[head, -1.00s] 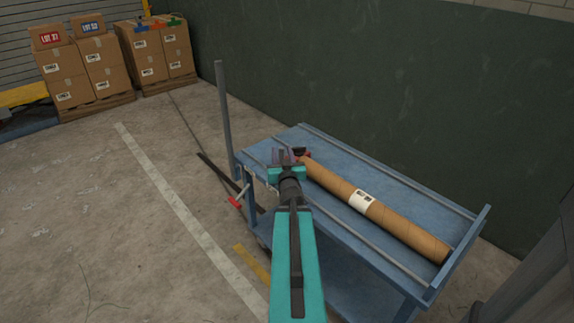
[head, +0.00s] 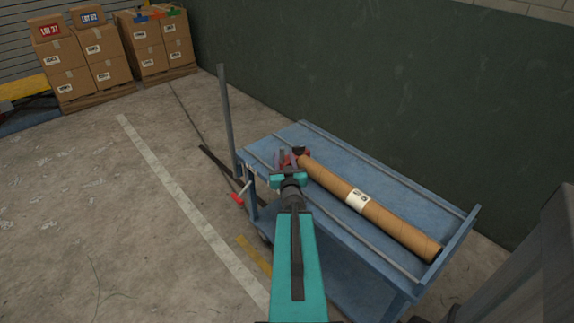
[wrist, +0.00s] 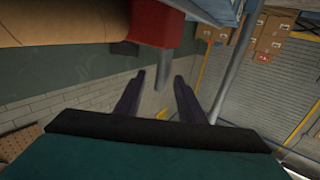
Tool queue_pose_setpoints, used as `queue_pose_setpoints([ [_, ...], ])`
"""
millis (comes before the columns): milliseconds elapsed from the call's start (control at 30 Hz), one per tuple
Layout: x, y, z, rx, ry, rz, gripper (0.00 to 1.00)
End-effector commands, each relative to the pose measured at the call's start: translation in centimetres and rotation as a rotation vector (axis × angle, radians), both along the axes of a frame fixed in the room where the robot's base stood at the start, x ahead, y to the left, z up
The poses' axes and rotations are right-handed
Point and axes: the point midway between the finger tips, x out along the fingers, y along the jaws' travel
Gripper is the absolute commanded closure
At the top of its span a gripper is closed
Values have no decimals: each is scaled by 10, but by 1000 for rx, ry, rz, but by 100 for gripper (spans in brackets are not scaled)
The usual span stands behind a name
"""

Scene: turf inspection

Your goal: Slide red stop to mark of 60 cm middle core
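The brown cardboard core (head: 375,211) lies along the blue cart top with a white label on its middle. The red stop (head: 303,152) is at its far left end; in the wrist view the stop (wrist: 158,25) shows as a red block beside the core (wrist: 60,20), with a grey peg (wrist: 152,55) sticking out. My gripper (head: 289,158) is at the cart's left end, close to the stop. In the wrist view its two dark fingers (wrist: 160,76) are apart, with the peg's end near the gap between their tips. I cannot tell whether they touch it. No 60 cm mark is readable.
The blue cart (head: 420,195) has raised rails and an end lip (head: 455,245). A grey post (head: 226,120) and a red-handled lever (head: 238,198) are at its left end. A dark green wall (head: 400,90) stands behind. Stacked boxes (head: 100,50) are far left; floor between is open.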

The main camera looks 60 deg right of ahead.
Motion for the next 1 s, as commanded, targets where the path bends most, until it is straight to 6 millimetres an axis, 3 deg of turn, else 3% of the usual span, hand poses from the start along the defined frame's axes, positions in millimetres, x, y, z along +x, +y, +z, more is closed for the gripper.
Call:
queue_pose_setpoints([
  [1000,-31,30,4,0,0,-6,64],
])
